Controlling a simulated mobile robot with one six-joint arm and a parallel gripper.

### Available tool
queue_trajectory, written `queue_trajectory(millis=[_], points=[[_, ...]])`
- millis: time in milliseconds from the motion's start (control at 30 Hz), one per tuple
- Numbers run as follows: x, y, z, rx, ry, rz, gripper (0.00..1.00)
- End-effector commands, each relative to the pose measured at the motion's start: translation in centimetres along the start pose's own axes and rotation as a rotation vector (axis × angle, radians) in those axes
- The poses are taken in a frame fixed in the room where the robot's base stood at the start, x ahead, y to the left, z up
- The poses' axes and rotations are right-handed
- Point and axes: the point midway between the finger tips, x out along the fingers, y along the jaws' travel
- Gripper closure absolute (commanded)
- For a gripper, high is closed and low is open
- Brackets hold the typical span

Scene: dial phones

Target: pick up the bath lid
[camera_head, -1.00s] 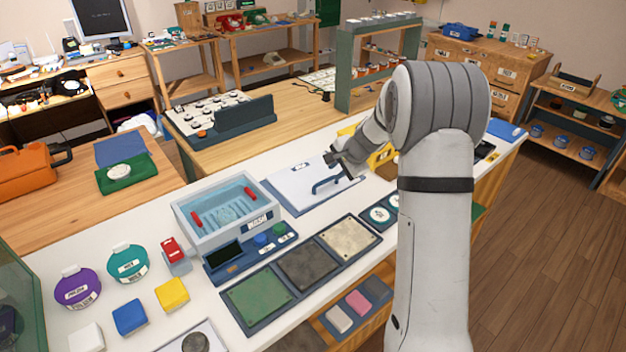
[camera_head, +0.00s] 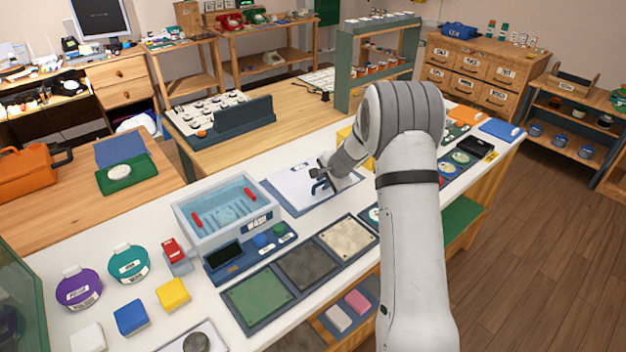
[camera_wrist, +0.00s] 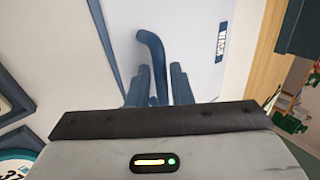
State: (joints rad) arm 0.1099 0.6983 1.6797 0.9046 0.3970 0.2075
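The bath lid (camera_head: 291,182) is a flat white panel with a small label and a blue bar handle. It lies on a dark blue base on the white counter, right of the open bath. In the wrist view, the lid (camera_wrist: 200,25) shows with its blue handle (camera_wrist: 151,45) rising between my fingers. My gripper (camera_head: 321,183) is low over the lid at the handle. In the wrist view, the fingers of my gripper (camera_wrist: 160,82) are apart, one on each side of the handle, with a gap showing on the right. The handle's lower end is hidden by my gripper body.
The bath (camera_head: 228,211), a grey-blue tub with red grips and liquid inside, stands left of the lid. A control panel (camera_head: 250,252) and a row of coloured plates (camera_head: 307,264) lie in front. My arm covers part of the counter to the right.

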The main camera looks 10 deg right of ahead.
Motion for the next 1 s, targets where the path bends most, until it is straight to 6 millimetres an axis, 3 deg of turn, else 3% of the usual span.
queue_trajectory(millis=[233, 700, 833, 1000], points=[[0.0, 0.0, 0.0, 0.000, 0.000, 0.000, 1.00], [-0.2, -0.2, 0.0, 0.000, 0.001, -0.002, 1.00], [-1.4, -1.0, -0.1, -0.002, 0.002, -0.004, 1.00], [-4.2, -2.9, -0.1, -0.003, 0.002, -0.005, 1.00]])
